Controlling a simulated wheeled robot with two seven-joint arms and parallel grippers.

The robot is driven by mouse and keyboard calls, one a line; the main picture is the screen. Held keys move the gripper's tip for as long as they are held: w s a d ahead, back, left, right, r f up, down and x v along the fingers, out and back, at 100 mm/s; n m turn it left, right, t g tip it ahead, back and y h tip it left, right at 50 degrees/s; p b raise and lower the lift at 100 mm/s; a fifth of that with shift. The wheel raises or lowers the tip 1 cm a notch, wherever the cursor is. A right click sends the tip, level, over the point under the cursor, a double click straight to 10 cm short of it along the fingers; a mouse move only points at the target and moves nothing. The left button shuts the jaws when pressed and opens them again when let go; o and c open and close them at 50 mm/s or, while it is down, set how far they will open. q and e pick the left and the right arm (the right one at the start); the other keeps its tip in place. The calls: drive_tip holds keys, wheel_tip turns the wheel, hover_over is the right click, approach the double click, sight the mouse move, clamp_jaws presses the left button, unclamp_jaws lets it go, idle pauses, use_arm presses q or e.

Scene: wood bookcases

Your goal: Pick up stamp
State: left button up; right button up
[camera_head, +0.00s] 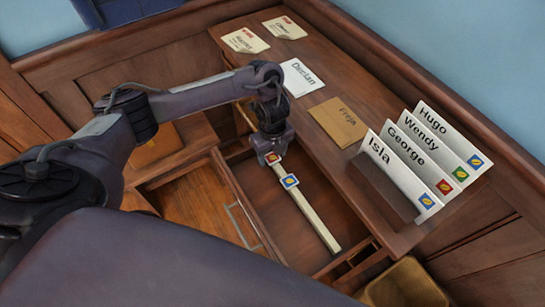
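A pale strip (318,226) lies in the open drawer (262,192). A blue stamp with a yellow mark (290,181) sits on the strip, and a red stamp (272,158) sits at its far end. My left gripper (270,154) points down at the far end of the strip, right at the red stamp and partly over it. Its fingers are too small and dark to show whether they are open or shut, or touch the stamp. My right gripper is not in view.
On the desk top stand several stamped envelopes (402,172) in a dark holder (382,188). A white envelope (300,77), a brown envelope (338,121) and two cream envelopes (246,41) (285,28) lie flat. A yellowish bin (405,286) stands below at the front right.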

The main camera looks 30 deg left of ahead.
sight(272, 158)
use_arm(q)
drive_tip(key=c, duration=0.8)
drive_tip(key=shift+r+p, duration=4)
drive_tip(key=shift+r, duration=6.25)
